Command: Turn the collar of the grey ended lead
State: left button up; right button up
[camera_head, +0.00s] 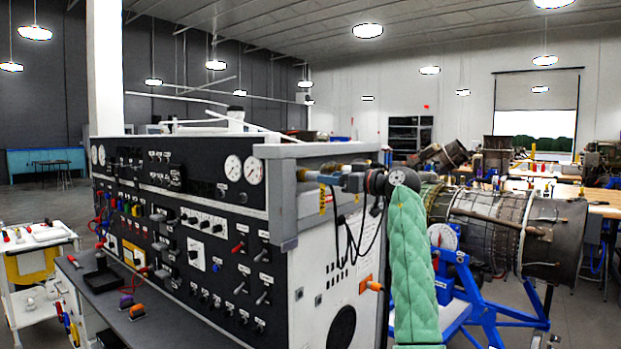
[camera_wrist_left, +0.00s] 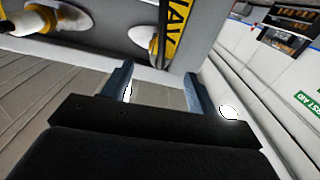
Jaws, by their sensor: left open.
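My left gripper (camera_head: 326,178) appears small at the right corner of the test console, beside a brass-coloured fitting (camera_head: 302,174). Several black leads (camera_head: 358,238) hang in loops under the gripper, against the console's white side. An orange-ended lead (camera_head: 373,286) is at that side, lower down. I cannot make out the grey ended lead or its collar for certain. White, yellow and dark fittings (camera_wrist_left: 150,38) show beyond the fingers. My right gripper is not in view.
The console (camera_head: 190,255) with switches and gauges fills the left and middle. Its ledge (camera_head: 185,325) holds loose connectors (camera_head: 137,312). A yellow lettered label (camera_wrist_left: 177,28) is close beyond the fingers. A turbine (camera_head: 485,225) on a blue stand (camera_head: 490,309) is at the right.

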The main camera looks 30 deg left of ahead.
aim_at(313, 177)
pick_arm(q)
jog(key=a+m+p, duration=0.1)
jog(key=a, duration=0.1)
jog(key=a+m+p, duration=0.1)
jog(key=a, duration=0.1)
jog(key=a+m+p, duration=0.1)
jog(key=a, duration=0.1)
jog(key=shift+w+a+m, duration=0.25)
jog(key=shift+w+m, duration=0.1)
jog(key=shift+m, duration=0.05)
jog(key=shift+a+f, duration=0.15)
jog(key=shift+a, duration=0.3)
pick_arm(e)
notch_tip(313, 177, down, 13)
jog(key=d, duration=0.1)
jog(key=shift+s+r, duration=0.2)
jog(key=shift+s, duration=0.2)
pick_arm(q)
jog(key=c, duration=1)
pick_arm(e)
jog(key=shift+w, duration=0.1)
